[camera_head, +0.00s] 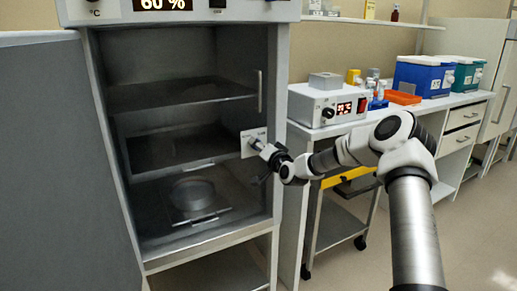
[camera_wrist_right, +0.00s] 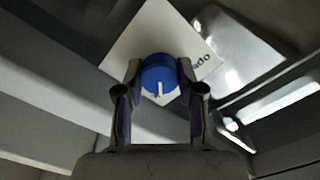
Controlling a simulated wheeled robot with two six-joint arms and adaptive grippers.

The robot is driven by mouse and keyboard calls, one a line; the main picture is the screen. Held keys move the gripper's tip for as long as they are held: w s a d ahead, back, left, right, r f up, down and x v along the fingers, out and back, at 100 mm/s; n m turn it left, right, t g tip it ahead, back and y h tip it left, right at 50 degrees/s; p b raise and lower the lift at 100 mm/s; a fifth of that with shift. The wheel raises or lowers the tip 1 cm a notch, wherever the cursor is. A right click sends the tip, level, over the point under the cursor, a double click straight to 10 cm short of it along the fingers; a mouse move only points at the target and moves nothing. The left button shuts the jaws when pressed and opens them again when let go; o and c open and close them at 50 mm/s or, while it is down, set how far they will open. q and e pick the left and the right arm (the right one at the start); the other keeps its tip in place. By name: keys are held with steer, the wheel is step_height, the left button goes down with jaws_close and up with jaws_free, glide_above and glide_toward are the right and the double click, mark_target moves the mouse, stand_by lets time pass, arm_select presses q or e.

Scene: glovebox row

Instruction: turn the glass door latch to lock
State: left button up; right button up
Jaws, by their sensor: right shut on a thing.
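The glass door (camera_head: 215,135) of the cabinet is closed across its front, with shelves visible behind it. A white latch plate (camera_head: 248,147) is on the door's right side; it also shows in the right wrist view (camera_wrist_right: 135,45). The latch is a round blue knob (camera_wrist_right: 159,75) with a white pointer mark, seen between the fingers in the right wrist view. My right gripper (camera_head: 258,144) reaches the plate from the right and is shut on the knob; its fingers (camera_wrist_right: 160,85) grip the knob's two sides. In the head view the gripper hides the knob. My left gripper is not in view.
A large grey door (camera_head: 65,160) stands open at the left. A vertical handle (camera_head: 259,90) is above the latch plate. A bench (camera_head: 400,115) with a white instrument (camera_head: 328,103) stands at the right, with a cart (camera_head: 340,220) below it.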

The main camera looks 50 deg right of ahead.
stand_by(0.3)
steer(key=o, duration=1.1)
steer(key=shift+o, duration=0.2)
steer(key=shift+s, duration=0.15)
steer(key=v, duration=0.7)
steer(key=shift+s+a, duration=0.1)
